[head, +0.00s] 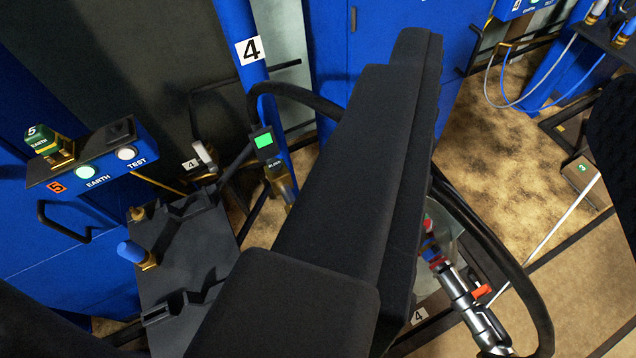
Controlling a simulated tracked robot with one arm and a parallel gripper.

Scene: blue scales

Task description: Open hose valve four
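A silver metal pipe fitting (462,300) with a red lever (482,291) and red and blue bands is at the lower right, near a floor plate marked 4 (418,315). A small pale handle (205,155) stands left of centre beside another tag marked 4 (190,163). I cannot tell which of the two is hose valve four, or whether either is open. My gripper (415,45) is a large dark block through the middle of the view, hiding much behind it. Its fingertips are not clear and I see nothing held.
A blue post (243,40) carries a 4 sign. A black hose with a green-lit nozzle unit (264,141) hangs by it. A dark bench (185,240) and a blue station 5 box (100,160) are left. Black hose loops lower right; tan floor (500,130) lies open beyond.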

